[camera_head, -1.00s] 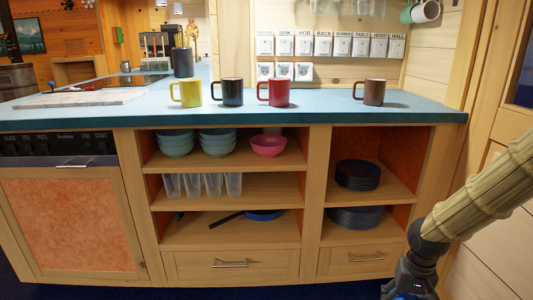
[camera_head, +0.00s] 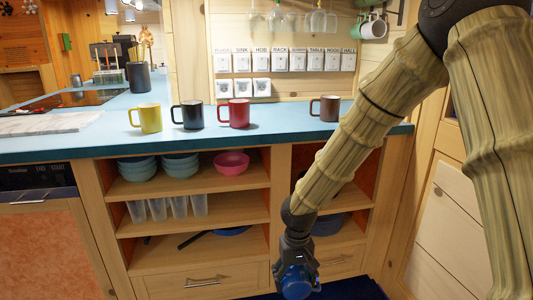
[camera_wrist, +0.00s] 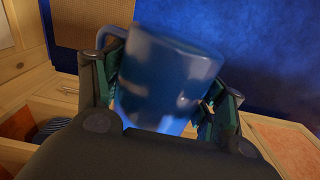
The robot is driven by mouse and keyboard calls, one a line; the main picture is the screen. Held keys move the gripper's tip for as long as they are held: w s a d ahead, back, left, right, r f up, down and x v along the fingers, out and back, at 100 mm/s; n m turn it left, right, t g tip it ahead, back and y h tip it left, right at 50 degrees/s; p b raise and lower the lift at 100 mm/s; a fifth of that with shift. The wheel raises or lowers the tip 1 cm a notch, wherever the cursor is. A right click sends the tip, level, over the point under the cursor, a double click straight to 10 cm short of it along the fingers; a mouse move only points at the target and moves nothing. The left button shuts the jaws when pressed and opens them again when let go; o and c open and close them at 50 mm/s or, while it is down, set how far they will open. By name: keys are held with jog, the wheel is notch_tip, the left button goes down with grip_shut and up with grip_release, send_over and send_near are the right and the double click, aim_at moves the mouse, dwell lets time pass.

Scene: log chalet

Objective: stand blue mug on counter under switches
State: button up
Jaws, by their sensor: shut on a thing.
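My gripper (camera_wrist: 165,100) is shut on the blue mug (camera_wrist: 165,80), one green-padded finger on each side. The mug's handle is at the left in the wrist view. In the head view, the blue mug (camera_head: 298,284) is low at the bottom edge, in front of the cabinet and well below the countertop, partly hidden by my gripper. The blue counter (camera_head: 270,139) runs across the view. The white switches (camera_head: 285,62) hang in a labelled row on the wall behind it, with a shorter row below.
A yellow mug (camera_head: 146,118), a dark mug (camera_head: 188,115), a red mug (camera_head: 234,113) and a brown mug (camera_head: 326,108) stand on the counter. Open shelves (camera_head: 190,188) with bowls and glasses lie below. Mugs (camera_head: 374,26) and glasses (camera_head: 288,20) hang above.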

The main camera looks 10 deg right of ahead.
notch_tip(320, 180, up, 15)
jog(key=p, duration=1.3)
jog(key=shift+s+t+p, duration=0.2)
jog(key=shift+t+p, duration=0.1)
jog(key=shift+t, duration=0.1)
jog(key=shift+s+f+t, duration=0.1)
jog(key=shift+s+t, duration=0.1)
jog(key=shift+t, duration=0.7)
jog(key=shift+w+t, duration=0.15)
jog(key=shift+t, duration=1.65)
jog(key=shift+w+t, duration=0.15)
jog(key=shift+t, duration=1.65)
